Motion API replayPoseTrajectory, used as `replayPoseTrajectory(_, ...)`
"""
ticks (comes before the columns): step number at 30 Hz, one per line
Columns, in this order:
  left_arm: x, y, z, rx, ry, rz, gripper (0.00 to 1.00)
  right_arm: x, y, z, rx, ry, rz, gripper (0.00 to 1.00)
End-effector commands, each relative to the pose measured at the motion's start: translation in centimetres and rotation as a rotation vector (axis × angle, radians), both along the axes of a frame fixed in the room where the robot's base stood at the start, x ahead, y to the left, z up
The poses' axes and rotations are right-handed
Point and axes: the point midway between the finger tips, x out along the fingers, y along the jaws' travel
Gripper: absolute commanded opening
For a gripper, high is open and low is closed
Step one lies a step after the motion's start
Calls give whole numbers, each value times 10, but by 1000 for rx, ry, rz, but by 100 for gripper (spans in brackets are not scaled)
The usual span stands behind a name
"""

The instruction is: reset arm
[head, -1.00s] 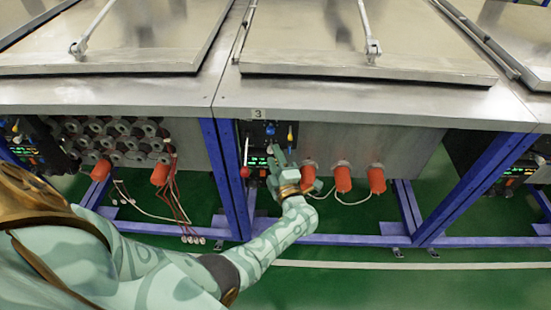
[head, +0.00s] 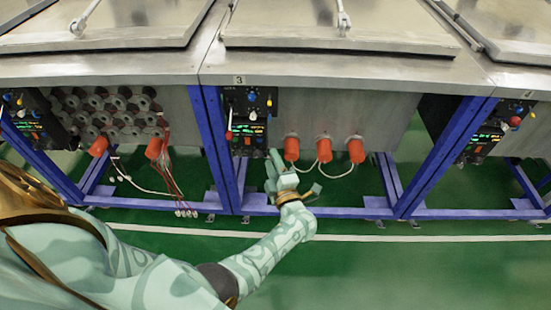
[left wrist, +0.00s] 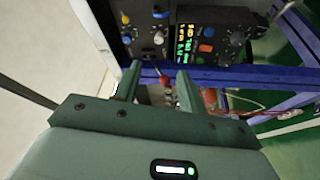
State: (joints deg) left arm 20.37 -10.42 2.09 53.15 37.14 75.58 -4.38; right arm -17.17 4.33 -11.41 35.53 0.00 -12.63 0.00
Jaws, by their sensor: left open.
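In the head view my left gripper (head: 294,172) is open and empty. It is in front of and below the control panel (head: 249,112) of the unit marked 3, apart from it, beside the leftmost orange plug of that unit. The panel has a blue knob, a small green-lit display and a lever with a red knob (head: 228,135) at its left side. In the left wrist view the open fingers (left wrist: 158,82) point toward the panel (left wrist: 190,38), with its knobs and lit display beyond them. My right gripper is not in view.
A metal lid (head: 340,25) lies shut above the panel. Blue frame legs (head: 218,145) stand left of my gripper. Orange plugs (head: 323,150) with white cables hang to its right. Green floor (head: 400,270) is clear in front.

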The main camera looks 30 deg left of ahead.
Motion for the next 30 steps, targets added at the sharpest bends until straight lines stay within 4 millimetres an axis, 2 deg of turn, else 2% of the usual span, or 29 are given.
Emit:
replayPoseTrajectory(2, 0, 0, 0, 0, 0, 0, 41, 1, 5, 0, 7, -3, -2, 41)
replayPoseTrajectory(8, 1, -1, 0, 1, 4, -9, 41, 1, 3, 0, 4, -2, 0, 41)
replayPoseTrajectory(11, 14, -12, -1, 35, 51, -91, 41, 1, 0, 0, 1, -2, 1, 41)
replayPoseTrajectory(14, 39, -47, -14, 152, 194, -314, 41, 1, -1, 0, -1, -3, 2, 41)
replayPoseTrajectory(15, 45, -68, -29, 226, 292, -438, 41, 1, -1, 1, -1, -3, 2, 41)
replayPoseTrajectory(17, 33, -97, -72, 352, 490, -644, 41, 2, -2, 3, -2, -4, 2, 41)
replayPoseTrajectory(18, 16, -112, -103, 420, 613, -762, 41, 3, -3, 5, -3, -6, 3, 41)
replayPoseTrajectory(20, -16, -126, -145, 500, 777, -906, 41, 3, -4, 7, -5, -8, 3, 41)
replayPoseTrajectory(21, -42, -133, -172, 545, 881, -995, 41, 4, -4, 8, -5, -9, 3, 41)
replayPoseTrajectory(23, -84, -137, -209, 603, 1032, -1114, 41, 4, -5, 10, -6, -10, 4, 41)
replayPoseTrajectory(24, -114, -138, -231, 637, 1127, -1189, 41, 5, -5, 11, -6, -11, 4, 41)
replayPoseTrajectory(26, -162, -134, -259, 680, 1262, -1292, 41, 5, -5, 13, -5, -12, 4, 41)
replayPoseTrajectory(27, -195, -131, -276, 705, 1349, -1357, 41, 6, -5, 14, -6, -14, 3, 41)
replayPoseTrajectory(29, -247, -122, -296, 736, 1474, -1450, 41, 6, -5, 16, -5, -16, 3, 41)
replayPoseTrajectory(30, -281, -116, -307, 755, 1552, -1509, 41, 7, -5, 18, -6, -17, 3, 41)
